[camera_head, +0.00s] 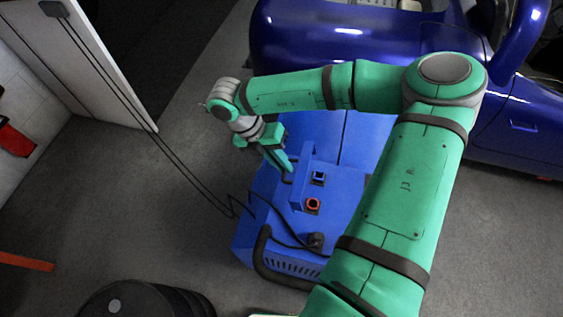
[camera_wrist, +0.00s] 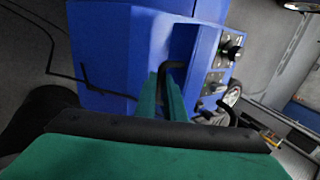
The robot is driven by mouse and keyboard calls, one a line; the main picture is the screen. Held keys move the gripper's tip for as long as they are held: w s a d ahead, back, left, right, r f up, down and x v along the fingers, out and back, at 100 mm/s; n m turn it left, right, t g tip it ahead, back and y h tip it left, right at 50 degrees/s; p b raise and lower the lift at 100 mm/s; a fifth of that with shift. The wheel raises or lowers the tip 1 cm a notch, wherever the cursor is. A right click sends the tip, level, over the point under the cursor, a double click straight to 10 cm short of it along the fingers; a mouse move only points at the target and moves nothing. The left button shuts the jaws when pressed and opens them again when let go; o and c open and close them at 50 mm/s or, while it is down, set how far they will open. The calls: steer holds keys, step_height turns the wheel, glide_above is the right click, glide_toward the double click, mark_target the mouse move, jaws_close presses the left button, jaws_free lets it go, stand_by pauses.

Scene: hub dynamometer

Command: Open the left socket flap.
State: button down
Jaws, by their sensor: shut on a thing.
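The blue machine (camera_head: 262,206) stands on the floor below my arm, and its blue housing (camera_wrist: 112,50) fills the upper middle of the wrist view. My gripper (camera_head: 289,170) reaches down to the far left part of its top. In the wrist view my two green fingers (camera_wrist: 165,90) are shut on a bent black handle (camera_wrist: 174,65) at a recess in the blue housing. A dark square socket (camera_head: 319,177) and a red-ringed round socket (camera_head: 313,205) show just right of my gripper. I cannot tell which part is the left socket flap or whether the handle belongs to it.
A dark blue car (camera_head: 370,45) stands behind the machine. A black cable and plug (camera_head: 316,240) lie on the machine's near side, by a black tubular rail (camera_head: 262,262). The floor left of the machine is mostly clear.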

steer(key=c, duration=1.8)
jaws_free()
steer(key=shift+s, duration=0.1)
steer(key=shift+c, duration=0.2)
steer(key=shift+a, duration=0.1)
steer(key=v, duration=1)
steer(key=shift+a+r, duration=0.2)
steer(key=shift+r, duration=0.15)
